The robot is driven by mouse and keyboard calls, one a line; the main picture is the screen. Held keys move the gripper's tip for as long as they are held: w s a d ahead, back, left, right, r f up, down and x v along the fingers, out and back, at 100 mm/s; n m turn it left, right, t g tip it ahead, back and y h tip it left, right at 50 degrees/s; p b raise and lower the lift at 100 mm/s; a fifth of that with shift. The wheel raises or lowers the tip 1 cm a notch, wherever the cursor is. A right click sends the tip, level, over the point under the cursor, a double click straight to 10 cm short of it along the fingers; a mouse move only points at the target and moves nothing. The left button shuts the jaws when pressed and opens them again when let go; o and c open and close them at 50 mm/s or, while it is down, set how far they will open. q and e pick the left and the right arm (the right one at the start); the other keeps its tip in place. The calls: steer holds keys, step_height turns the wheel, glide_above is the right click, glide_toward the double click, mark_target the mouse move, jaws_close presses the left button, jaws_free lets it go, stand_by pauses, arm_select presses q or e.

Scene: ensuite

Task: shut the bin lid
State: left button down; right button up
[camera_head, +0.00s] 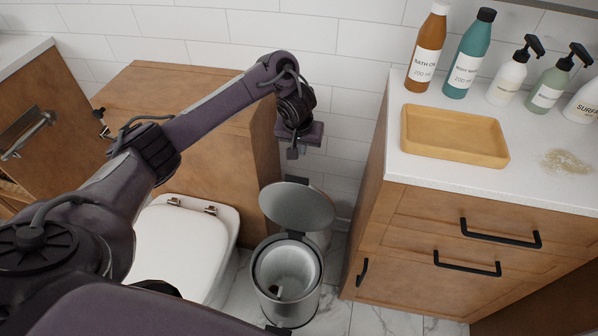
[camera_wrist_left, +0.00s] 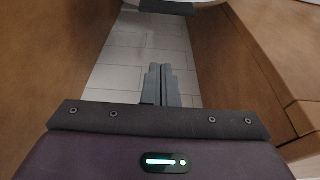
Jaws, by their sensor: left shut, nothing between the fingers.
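The bin (camera_head: 287,309) is a round metal can on the floor between the toilet and the right cabinet. Its grey bin lid (camera_head: 297,207) stands raised, tilted back from the rim, and the pale inside of the bin is open to view with a small dark thing in it. My left gripper (camera_head: 293,153) is above and behind the lid, pointing down, apart from it. Its fingers are together and empty in the left wrist view (camera_wrist_left: 160,84). A dark bar and pale rounded edge at the top of that view are too cropped to name surely. My right gripper is out of view.
A wooden cabinet (camera_head: 375,240) stands close on the right, its white counter holding bottles and a yellow tray (camera_head: 455,150). A wooden box unit (camera_head: 255,150) and the white toilet (camera_head: 180,245) stand on the left. The gap between is narrow, with a tiled wall behind.

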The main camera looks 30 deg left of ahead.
arm_select(q)
steer(key=shift+s+d+f+b, duration=0.1)
steer(key=shift+s+f+b, duration=0.2)
steer(key=shift+f, duration=0.8)
steer(key=shift+s+f+b, duration=0.3)
steer(key=shift+f, duration=0.8)
steer(key=shift+s+d+f+b, duration=0.1)
steer(key=shift+s+f+b, duration=0.2)
steer(key=shift+f, duration=0.9)
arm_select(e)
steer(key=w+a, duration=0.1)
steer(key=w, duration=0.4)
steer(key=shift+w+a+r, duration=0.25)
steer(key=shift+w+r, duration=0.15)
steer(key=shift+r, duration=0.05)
arm_select(q)
steer(key=shift+s, duration=0.1)
